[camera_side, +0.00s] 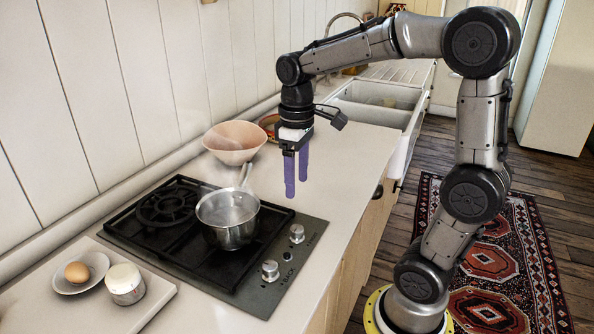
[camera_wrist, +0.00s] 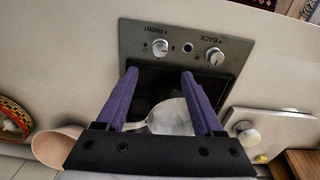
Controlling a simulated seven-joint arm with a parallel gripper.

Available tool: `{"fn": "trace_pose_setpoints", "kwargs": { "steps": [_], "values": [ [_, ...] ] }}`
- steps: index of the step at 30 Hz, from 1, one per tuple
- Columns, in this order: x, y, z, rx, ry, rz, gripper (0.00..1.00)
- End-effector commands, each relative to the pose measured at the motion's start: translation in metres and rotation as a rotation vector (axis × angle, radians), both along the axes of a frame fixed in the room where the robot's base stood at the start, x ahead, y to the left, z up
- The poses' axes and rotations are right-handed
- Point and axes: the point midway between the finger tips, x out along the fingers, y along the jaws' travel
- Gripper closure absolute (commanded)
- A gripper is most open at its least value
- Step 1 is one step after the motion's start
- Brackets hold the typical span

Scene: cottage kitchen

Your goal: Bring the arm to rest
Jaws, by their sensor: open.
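My gripper (camera_side: 296,176) hangs from my arm above the counter, with its two purple fingers pointing down, apart and empty. In the wrist view the gripper (camera_wrist: 160,82) shows with its fingers spread and nothing between their tips. In the side view it is up and to the right of the steel saucepan (camera_side: 228,232), not touching it. The saucepan sits on the front burner of the black hob (camera_side: 150,256), its handle pointing toward the back. The saucepan (camera_wrist: 170,118) shows partly behind the gripper in the wrist view.
A pinkish bowl (camera_side: 235,143) stands behind the hob, with a patterned bowl (camera_side: 268,122) beyond it. An egg on a small dish (camera_side: 92,284) and a white-topped cup (camera_side: 125,284) stand on a board at front left. The counter (camera_side: 345,160) right of my gripper is clear, up to the sink (camera_side: 372,103).

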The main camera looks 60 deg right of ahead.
Motion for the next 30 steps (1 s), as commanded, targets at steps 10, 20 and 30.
{"fn": "trace_pose_setpoints", "kwargs": {
  "steps": [10, 20, 30],
  "values": [
    [0.0, 0.0, 0.016, 0.0, 0.001, 0.0, 0.31],
    [-0.004, 0.011, 0.03, -0.012, -0.046, 0.035, 0.31],
    [-0.091, 0.066, 0.043, -0.033, -0.334, 0.102, 0.31]
  ]
}}
